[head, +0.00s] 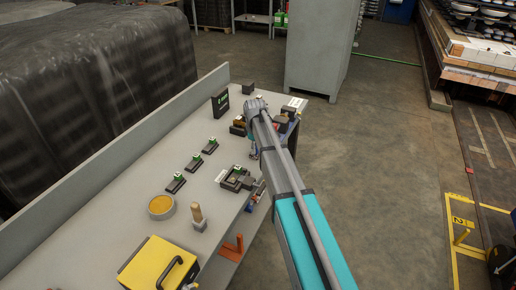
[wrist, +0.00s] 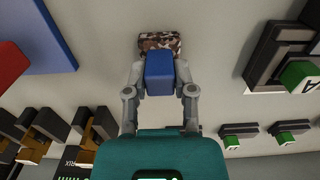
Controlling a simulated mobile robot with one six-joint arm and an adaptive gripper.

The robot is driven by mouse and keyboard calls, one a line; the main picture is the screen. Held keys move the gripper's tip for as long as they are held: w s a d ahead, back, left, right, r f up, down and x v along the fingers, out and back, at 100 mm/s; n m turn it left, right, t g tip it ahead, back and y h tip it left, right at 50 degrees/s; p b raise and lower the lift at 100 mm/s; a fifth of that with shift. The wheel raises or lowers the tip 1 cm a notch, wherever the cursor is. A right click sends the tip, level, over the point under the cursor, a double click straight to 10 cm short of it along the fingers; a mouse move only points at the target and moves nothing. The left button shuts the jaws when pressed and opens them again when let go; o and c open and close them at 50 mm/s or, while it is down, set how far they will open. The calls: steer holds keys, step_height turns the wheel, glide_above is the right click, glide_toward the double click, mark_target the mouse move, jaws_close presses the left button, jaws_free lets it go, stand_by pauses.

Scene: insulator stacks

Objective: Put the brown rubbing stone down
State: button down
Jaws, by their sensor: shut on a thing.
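The brown rubbing stone (wrist: 160,42) shows in the wrist view as a mottled brown and pale block at the fingertips. A plain blue block-shaped part (wrist: 159,74) lies against it, between the fingers; I cannot tell whether the two are one piece. My gripper (wrist: 161,62) is shut on the stone, with one finger on each side. The grey bench top (wrist: 215,60) lies behind it; whether the stone touches it is unclear. In the head view my arm reaches over the right side of the bench (head: 120,205) and hides most of the gripper and the stone.
Small black holders with green labels (head: 194,160) stand along the bench. A dark tray-like fixture (head: 236,180) sits near its right edge. A yellow case (head: 160,262), a round tan dish (head: 161,206) and a wooden-handled tool (head: 198,216) stand nearer. A blue flat piece (wrist: 45,32) lies left in the wrist view.

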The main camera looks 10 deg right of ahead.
steer(key=shift+c, duration=2.2)
jaws_free()
step_height(320, 180, up, 12)
steer(key=p, duration=1.2)
steer(key=shift+r, duration=0.15)
steer(key=s+d+m, duration=0.1)
steer(key=s+m, duration=0.9)
steer(key=s, duration=1.9)
steer(key=shift+m, duration=0.4)
